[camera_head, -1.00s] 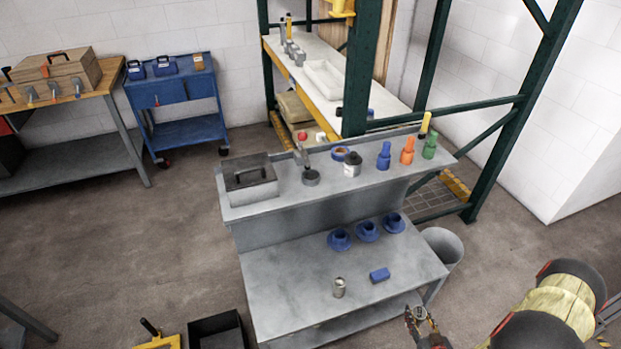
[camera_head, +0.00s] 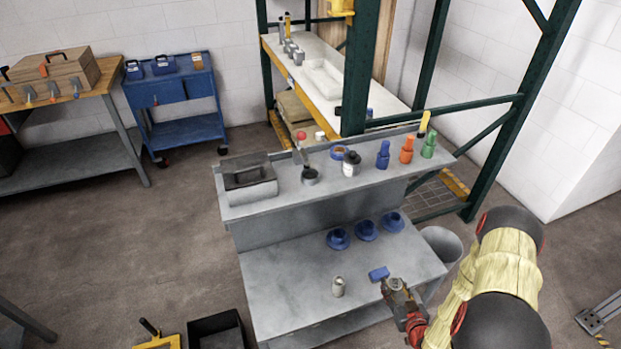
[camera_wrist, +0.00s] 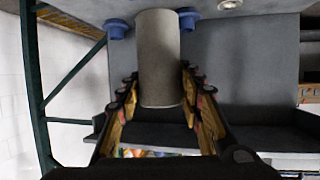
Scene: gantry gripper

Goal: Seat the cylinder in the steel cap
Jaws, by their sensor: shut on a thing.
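My gripper (camera_head: 393,287) is over the right part of the lower grey bench. In the wrist view its fingers (camera_wrist: 160,95) are shut on a plain grey cylinder (camera_wrist: 159,50), one on each side. In the head view the held cylinder is small and hard to make out. A short steel-coloured round piece (camera_head: 338,287), which looks like the steel cap, stands upright on the bench, left of my gripper and apart from it. Its opening is too small to make out.
Several blue flanged cups (camera_head: 338,239) stand farther back. A grey bin (camera_head: 441,243) stands at the right. The bench's left part is clear.

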